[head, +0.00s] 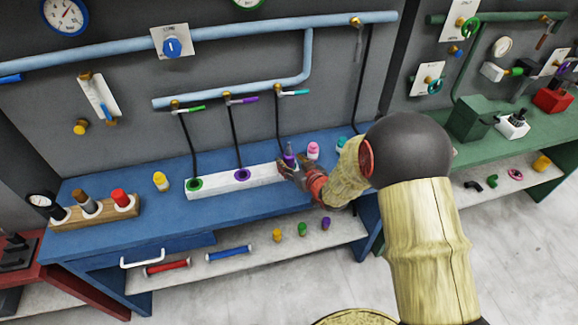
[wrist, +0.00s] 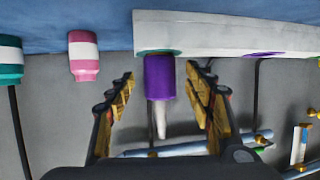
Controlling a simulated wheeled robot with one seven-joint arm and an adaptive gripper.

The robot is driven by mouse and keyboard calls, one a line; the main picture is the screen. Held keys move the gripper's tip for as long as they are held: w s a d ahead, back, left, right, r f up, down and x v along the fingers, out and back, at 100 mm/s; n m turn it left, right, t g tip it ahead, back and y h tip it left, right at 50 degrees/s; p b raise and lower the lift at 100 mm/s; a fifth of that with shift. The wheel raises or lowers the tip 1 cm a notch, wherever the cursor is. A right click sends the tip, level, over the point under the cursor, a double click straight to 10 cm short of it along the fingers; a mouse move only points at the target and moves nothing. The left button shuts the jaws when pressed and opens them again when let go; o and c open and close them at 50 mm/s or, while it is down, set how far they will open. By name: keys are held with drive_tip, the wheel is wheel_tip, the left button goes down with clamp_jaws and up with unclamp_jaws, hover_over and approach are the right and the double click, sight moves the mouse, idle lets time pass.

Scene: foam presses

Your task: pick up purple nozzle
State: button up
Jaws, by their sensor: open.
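The purple nozzle (wrist: 160,78) has a purple body and a pale narrow tip. In the wrist view, which looks upside down, its base meets the teal-ringed socket (wrist: 158,52) of the long white block (wrist: 210,32). In the head view the nozzle (head: 289,156) stands upright at the block's right end, its lower part hidden by my gripper (head: 291,170). In the wrist view my gripper (wrist: 160,74) is open, one finger on each side of the nozzle, with visible gaps on both sides.
A pink nozzle (head: 313,150) and a teal nozzle (head: 342,143) stand to the right on the blue bench (head: 140,215). A yellow nozzle (head: 161,181) stands left of the block. Black hoses (head: 278,115) hang behind. Several small nozzles (head: 302,229) sit on the lower shelf.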

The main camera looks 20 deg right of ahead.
drive_tip(key=shift+x, duration=1)
drive_tip(key=c, duration=0.4)
clamp_jaws()
